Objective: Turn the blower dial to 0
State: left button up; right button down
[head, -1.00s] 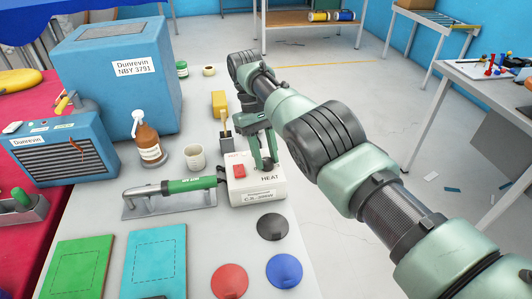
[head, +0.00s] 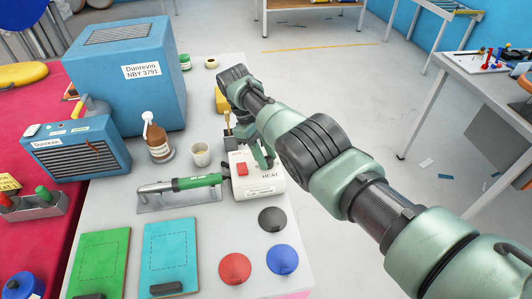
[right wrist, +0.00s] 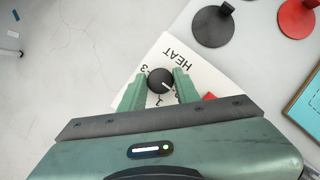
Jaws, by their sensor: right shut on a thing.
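The white blower control box (head: 268,186), marked HEAT, sits near the right edge of the grey table in the head view. It has a red switch (head: 242,169) and is beside a green-handled hot-air tool (head: 196,182). My right gripper (head: 262,158) is over the box, its fingers hiding the dial there. In the right wrist view, the black round dial (right wrist: 158,77) is between the two green fingers, which are shut on it. Its white pointer mark aims to the lower right. Numbers around it are partly hidden; a 3 shows at its left. My left gripper is not in view.
Open floor is to the right.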

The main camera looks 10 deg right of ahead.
jog(key=c, duration=1.1)
grip_release()
jog(key=shift+o, duration=0.2)
notch_tip(320, 180, up, 8)
jog(key=p, duration=0.4)
jog(key=shift+r, duration=0.2)
notch_tip(320, 180, up, 12)
jog(key=p, duration=1.1)
jog(key=shift+f, duration=0.2)
jog(key=shift+f, duration=0.1)
